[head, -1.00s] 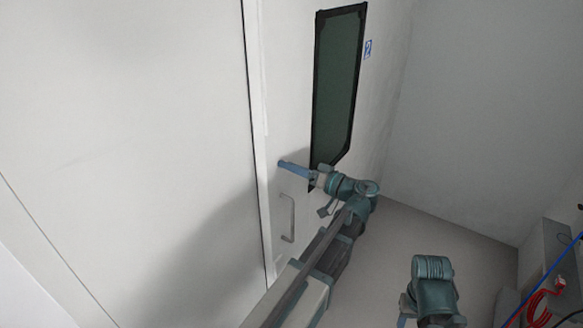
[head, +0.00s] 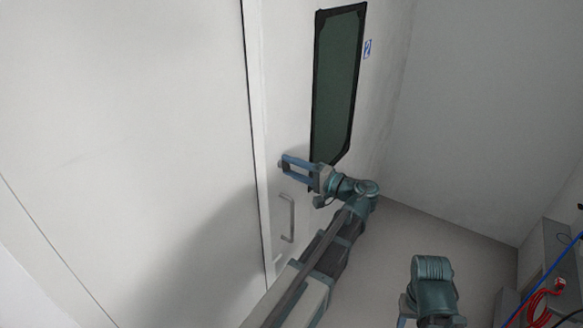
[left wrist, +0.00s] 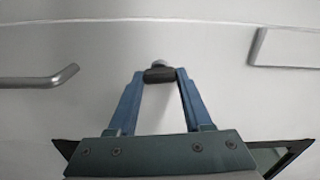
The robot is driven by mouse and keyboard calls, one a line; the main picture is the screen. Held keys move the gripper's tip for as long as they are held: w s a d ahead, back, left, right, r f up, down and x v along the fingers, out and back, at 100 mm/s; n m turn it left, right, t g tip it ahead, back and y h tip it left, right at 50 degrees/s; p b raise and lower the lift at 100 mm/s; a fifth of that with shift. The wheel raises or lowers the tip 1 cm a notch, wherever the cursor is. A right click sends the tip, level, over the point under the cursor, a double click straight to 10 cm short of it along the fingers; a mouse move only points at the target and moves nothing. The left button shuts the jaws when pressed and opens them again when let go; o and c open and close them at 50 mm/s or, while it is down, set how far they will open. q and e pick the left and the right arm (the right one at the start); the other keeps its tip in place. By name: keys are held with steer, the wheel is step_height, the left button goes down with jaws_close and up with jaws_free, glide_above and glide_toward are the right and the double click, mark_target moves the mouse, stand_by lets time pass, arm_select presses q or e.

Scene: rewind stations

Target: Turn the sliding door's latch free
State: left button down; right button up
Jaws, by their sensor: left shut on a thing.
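The sliding door's latch (left wrist: 159,76) is a small dark piece with a grey round end behind it, in the middle of the left wrist view. My left gripper (left wrist: 160,77) has its two blue fingertips on either side of the latch, touching it. The fingers hide most of the latch there.
A grey bar handle (head: 291,218) is on the door just below my left gripper; it also shows in the left wrist view (left wrist: 40,81). A dark window (head: 338,85) is above. A grey unit with a red cable (head: 537,305) stands at the lower right.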

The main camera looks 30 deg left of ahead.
arm_select(q)
steer(key=shift+m, duration=0.7)
steer(key=shift+c, duration=1.6)
jaws_free()
steer(key=shift+d, duration=0.1)
steer(key=s+d, duration=0.1)
steer(key=d, duration=1.2)
steer(key=shift+d, duration=0.35)
steer(key=shift+a+f, duration=0.1)
